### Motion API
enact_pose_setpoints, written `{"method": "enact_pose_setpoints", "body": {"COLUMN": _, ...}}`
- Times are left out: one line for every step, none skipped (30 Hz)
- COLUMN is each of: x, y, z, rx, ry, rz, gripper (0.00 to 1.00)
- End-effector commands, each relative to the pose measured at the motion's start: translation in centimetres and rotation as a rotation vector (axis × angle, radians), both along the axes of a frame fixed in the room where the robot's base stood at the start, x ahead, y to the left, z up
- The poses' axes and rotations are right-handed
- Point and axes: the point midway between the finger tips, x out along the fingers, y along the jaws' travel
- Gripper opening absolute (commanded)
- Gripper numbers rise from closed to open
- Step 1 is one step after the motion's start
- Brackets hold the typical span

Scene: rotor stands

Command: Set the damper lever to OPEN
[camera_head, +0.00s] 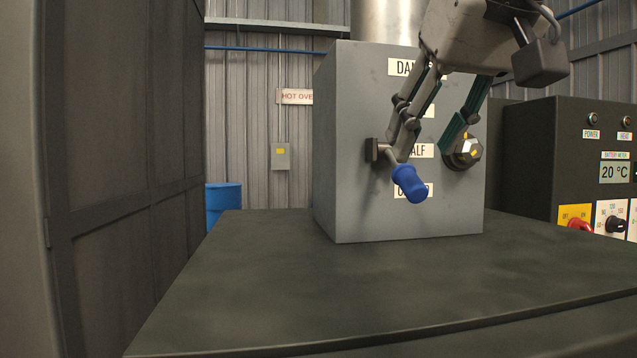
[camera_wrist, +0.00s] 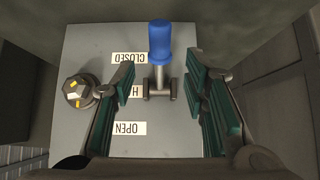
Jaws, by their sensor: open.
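The damper lever has a blue grip (camera_head: 410,184) and a metal stem on a grey box (camera_head: 350,205). The stem's pivot is level with the HALF label, and the grip hangs low, over the CLOSED label (camera_wrist: 128,57). The OPEN label (camera_wrist: 129,128) is at the box's other end in the wrist view, which is inverted. My gripper (camera_head: 424,150) is open in front of the box. In the wrist view, my gripper's fingers (camera_wrist: 160,80) stand on either side of the lever stem, with gaps visible. The blue grip (camera_wrist: 160,42) extends past the fingertips. Part of the labels is hidden by my fingers.
A hex knob with yellow marks (camera_head: 464,151) sits on the box, close to my right finger. A dark control panel (camera_head: 552,150) with a 20 °C display stands at right. A tall dark cabinet (camera_head: 120,150) is at left. The dark bench top (camera_head: 300,290) in front is clear.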

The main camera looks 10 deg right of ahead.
Motion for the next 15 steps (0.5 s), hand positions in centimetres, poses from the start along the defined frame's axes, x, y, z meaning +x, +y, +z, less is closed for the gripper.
{"method": "enact_pose_setpoints", "body": {"x": 0.8, "y": 0.0, "z": -0.9, "rx": 0.000, "ry": 0.003, "rz": 0.000, "gripper": 0.41}}
{"method": "enact_pose_setpoints", "body": {"x": 1.2, "y": 0.0, "z": -1.4, "rx": 0.000, "ry": 0.004, "rz": 0.000, "gripper": 0.41}}
{"method": "enact_pose_setpoints", "body": {"x": 1.8, "y": 0.0, "z": -1.9, "rx": 0.000, "ry": 0.003, "rz": 0.000, "gripper": 0.41}}
{"method": "enact_pose_setpoints", "body": {"x": 2.1, "y": 0.0, "z": -2.3, "rx": 0.000, "ry": 0.003, "rz": 0.000, "gripper": 0.41}}
{"method": "enact_pose_setpoints", "body": {"x": 2.5, "y": 0.0, "z": -2.7, "rx": 0.000, "ry": 0.003, "rz": 0.000, "gripper": 0.41}}
{"method": "enact_pose_setpoints", "body": {"x": 3.0, "y": 0.0, "z": -3.1, "rx": 0.000, "ry": 0.002, "rz": 0.000, "gripper": 0.41}}
{"method": "enact_pose_setpoints", "body": {"x": 3.3, "y": 0.0, "z": -3.4, "rx": 0.000, "ry": 0.002, "rz": 0.000, "gripper": 0.41}}
{"method": "enact_pose_setpoints", "body": {"x": 3.6, "y": 0.0, "z": -3.7, "rx": 0.000, "ry": 0.002, "rz": 0.000, "gripper": 0.41}}
{"method": "enact_pose_setpoints", "body": {"x": 4.0, "y": 0.0, "z": -4.1, "rx": 0.000, "ry": 0.002, "rz": 0.000, "gripper": 0.41}}
{"method": "enact_pose_setpoints", "body": {"x": 4.2, "y": 0.0, "z": -4.3, "rx": 0.000, "ry": 0.002, "rz": 0.000, "gripper": 0.41}}
{"method": "enact_pose_setpoints", "body": {"x": 4.4, "y": 0.0, "z": -4.5, "rx": 0.000, "ry": 0.001, "rz": 0.000, "gripper": 0.41}}
{"method": "enact_pose_setpoints", "body": {"x": 4.7, "y": 0.0, "z": -4.7, "rx": 0.000, "ry": 0.000, "rz": 0.000, "gripper": 0.41}}
{"method": "enact_pose_setpoints", "body": {"x": 4.8, "y": 0.0, "z": -4.9, "rx": 0.000, "ry": 0.000, "rz": 0.000, "gripper": 0.41}}
{"method": "enact_pose_setpoints", "body": {"x": 4.9, "y": 0.0, "z": -5.0, "rx": 0.000, "ry": 0.000, "rz": 0.000, "gripper": 0.41}}
{"method": "enact_pose_setpoints", "body": {"x": 5.1, "y": 0.0, "z": -5.1, "rx": 0.000, "ry": 0.000, "rz": 0.000, "gripper": 0.41}}
